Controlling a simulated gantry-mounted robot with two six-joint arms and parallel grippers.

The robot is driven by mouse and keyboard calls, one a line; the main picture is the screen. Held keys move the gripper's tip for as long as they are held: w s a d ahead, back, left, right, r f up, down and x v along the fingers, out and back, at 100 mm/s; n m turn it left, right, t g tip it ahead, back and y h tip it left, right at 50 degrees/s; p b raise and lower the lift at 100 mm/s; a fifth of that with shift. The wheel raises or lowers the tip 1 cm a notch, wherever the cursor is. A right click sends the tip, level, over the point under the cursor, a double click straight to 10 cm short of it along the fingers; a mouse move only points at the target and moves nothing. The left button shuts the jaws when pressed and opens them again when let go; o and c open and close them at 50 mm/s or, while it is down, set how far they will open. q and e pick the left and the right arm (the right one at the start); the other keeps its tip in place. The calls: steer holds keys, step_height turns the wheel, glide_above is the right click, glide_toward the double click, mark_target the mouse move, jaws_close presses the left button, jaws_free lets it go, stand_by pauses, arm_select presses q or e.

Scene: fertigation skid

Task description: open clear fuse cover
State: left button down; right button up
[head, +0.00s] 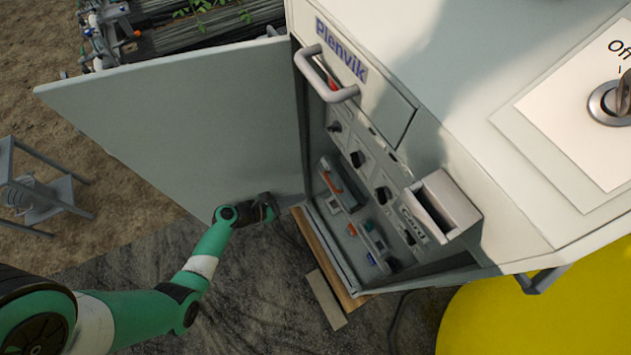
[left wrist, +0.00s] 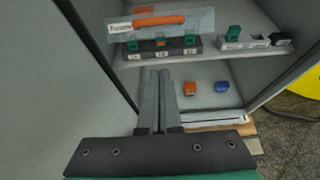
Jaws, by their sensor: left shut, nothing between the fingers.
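The clear fuse cover (left wrist: 192,24) is a see-through greyish panel with a long orange handle (left wrist: 145,21), above a row of dark fuse blocks (left wrist: 160,48) inside the open cabinet. The cover also shows in the head view as a small panel with an orange bar (head: 332,182), low in the cabinet. My left gripper (head: 270,208) is outside the cabinet opening, near the lower edge of the open door, apart from the cover. In the left wrist view its two fingers (left wrist: 161,75) are together and empty, pointing into the cabinet below the cover. My right gripper is not in view.
The cabinet door (head: 190,130) stands swung open to the left, beside my left arm. An orange block (left wrist: 190,89) and a blue block (left wrist: 222,87) are inside on the lower level. Knobs (head: 357,158) and a card box (head: 445,204) are on the cabinet's front.

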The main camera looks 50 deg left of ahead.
arm_select(q)
steer(key=b, duration=0.4)
glide_toward(334, 183)
steer(key=w+f, duration=0.4)
steer(key=shift+w+d+r, duration=0.15)
steer(key=shift+d+r, duration=0.3)
steer(key=shift+r, duration=0.35)
steer(key=shift+r+p, duration=0.1)
steer(key=shift+p, duration=0.25)
